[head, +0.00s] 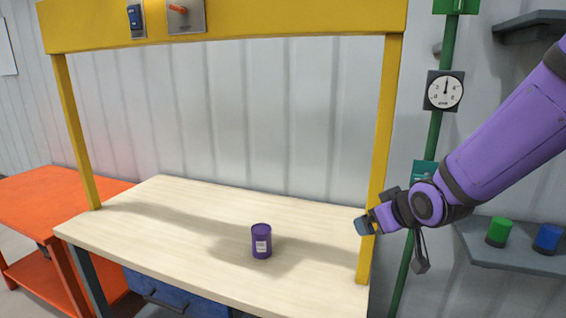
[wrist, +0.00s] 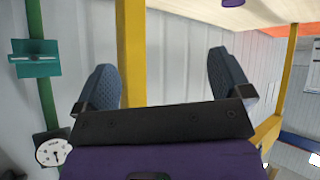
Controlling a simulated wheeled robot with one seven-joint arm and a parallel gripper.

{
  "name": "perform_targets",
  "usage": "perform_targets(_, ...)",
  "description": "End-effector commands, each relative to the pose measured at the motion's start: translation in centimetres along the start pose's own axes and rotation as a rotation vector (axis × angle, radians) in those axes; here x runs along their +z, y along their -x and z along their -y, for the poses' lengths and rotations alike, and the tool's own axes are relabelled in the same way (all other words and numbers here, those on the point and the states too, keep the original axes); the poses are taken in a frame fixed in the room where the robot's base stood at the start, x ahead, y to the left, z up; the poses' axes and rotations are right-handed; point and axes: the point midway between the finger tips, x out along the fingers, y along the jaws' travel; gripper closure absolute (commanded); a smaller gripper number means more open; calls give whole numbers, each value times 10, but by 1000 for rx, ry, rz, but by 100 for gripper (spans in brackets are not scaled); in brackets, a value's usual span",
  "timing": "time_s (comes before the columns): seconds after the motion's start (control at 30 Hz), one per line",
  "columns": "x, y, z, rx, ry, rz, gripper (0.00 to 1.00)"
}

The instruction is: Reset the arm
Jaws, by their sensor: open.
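My gripper (head: 368,224) is at the end of my purple arm, in front of the right post of the yellow frame in the head view. In the wrist view my gripper (wrist: 165,85) has its two blue-grey fingers spread wide with nothing between them. A purple can (head: 261,241) with a white label stands upright on the wooden table (head: 165,200), well to the left of my gripper. A purple thing, probably the same can (wrist: 232,2), shows at the top edge of the wrist view.
A yellow frame (head: 240,28) with a switch and a lever spans the table. A green pipe (head: 434,135) with a dial gauge (head: 444,91) runs beside my arm. A grey shelf (head: 500,258) holds a green and a blue object. An orange table (head: 40,190) stands left.

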Motion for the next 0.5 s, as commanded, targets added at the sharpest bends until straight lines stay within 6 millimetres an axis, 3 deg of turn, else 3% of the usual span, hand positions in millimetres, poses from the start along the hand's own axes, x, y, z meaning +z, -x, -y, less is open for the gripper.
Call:
perform_targets(0.2, 0, 64, -24, 69, -73, 100, 3)
perform_targets(0.5, 20, 156, -37, 121, -205, 239, 3)
